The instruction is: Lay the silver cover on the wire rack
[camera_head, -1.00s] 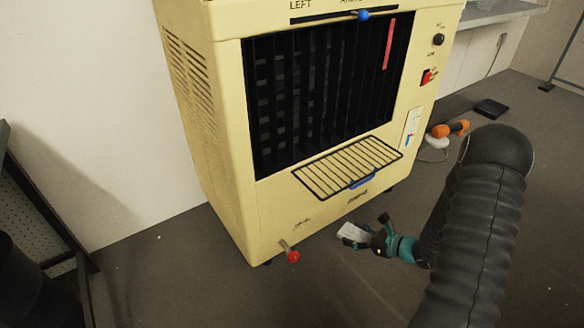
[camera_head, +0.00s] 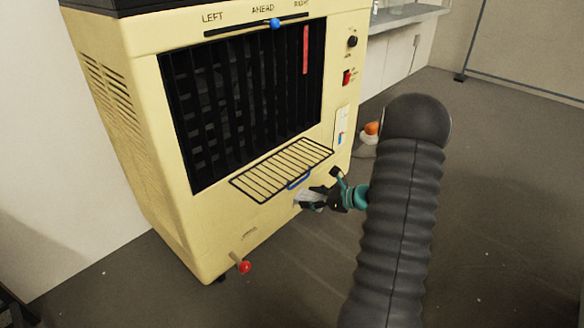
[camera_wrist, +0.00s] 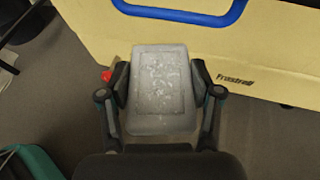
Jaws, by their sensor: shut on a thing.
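The silver cover (camera_wrist: 160,88) is a grey rectangular plate with a raised border and embossed marks. My gripper (camera_wrist: 160,92) is shut on it, one finger at each long side. In the head view the cover (camera_head: 309,197) shows as a small pale piece at the tip of my gripper (camera_head: 322,198). The wire rack (camera_head: 280,168) sticks out from the front of the cream cabinet, below the dark grille, with a blue handle (camera_head: 299,182) at its front edge. The cover is just in front of and below the rack's front right edge in the picture. The rack looks empty.
The cream cabinet (camera_head: 125,160) stands against the wall, with a red-knobbed lever (camera_head: 244,266) low on its front. A blue slider knob (camera_head: 275,23) is on top of the grille. The floor in front is clear.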

